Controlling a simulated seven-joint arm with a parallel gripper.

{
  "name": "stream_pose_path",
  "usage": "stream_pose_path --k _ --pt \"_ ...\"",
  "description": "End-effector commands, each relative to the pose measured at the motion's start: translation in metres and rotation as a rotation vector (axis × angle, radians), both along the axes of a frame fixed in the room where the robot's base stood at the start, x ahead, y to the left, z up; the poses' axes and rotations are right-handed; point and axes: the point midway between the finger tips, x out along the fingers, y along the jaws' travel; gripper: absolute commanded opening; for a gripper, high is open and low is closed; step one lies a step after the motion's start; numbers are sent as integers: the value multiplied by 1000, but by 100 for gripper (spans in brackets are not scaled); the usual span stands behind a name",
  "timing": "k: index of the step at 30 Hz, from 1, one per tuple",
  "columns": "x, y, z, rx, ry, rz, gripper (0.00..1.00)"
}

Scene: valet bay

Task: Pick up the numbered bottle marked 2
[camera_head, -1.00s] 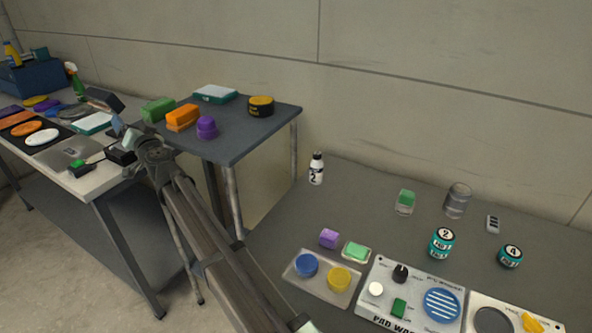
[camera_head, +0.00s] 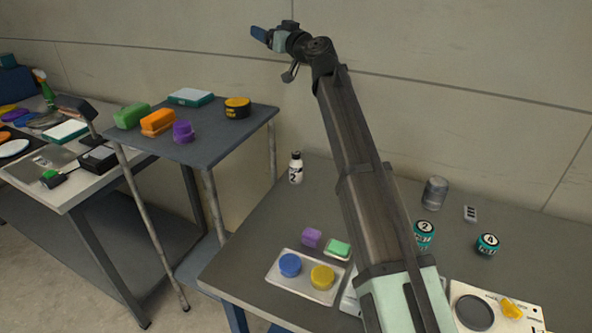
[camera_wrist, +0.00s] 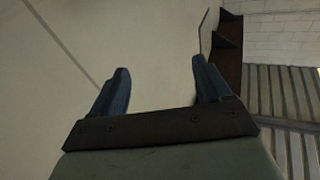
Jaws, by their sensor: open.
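The white bottle marked 2 (camera_head: 295,168), with a black cap, stands upright near the back left edge of the right-hand grey table. A teal can marked 2 (camera_head: 424,235) stands farther right on the same table, partly beside my arm. My gripper (camera_head: 258,34) is raised high in front of the wall, above and left of the bottle, well apart from it. In the wrist view my gripper (camera_wrist: 160,88) shows two blue fingers spread apart with nothing between them. The bottle is not in the wrist view.
The right-hand table (camera_head: 240,262) also holds a tray (camera_head: 305,285) with blue and yellow knobs, a teal can marked 4 (camera_head: 487,244) and a grey cylinder (camera_head: 434,193). A higher blue-grey table (camera_head: 215,150) with sponges stands left of the bottle. Table surface around the bottle is clear.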

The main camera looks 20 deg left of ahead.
Motion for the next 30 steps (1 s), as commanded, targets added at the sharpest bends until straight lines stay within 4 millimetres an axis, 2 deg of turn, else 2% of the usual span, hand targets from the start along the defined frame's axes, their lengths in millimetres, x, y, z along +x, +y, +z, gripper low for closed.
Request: stream_pose_path --k 1,6,9,11,17,20,23,27,30 --pt "8 -15 4 -19 -8 -11 78" --pt "26 -54 3 -115 -14 -31 78" --pt "30 -68 -12 -200 13 -28 78" --pt "30 -70 -24 -249 39 -22 78" --pt "20 -70 -82 -433 164 -6 78" --pt "9 -68 -121 -547 253 -6 78" --pt "-5 -70 -167 -685 370 -28 78" --pt "-25 -83 -226 -880 539 -111 78" --pt "-36 -96 -253 -981 631 -185 78"
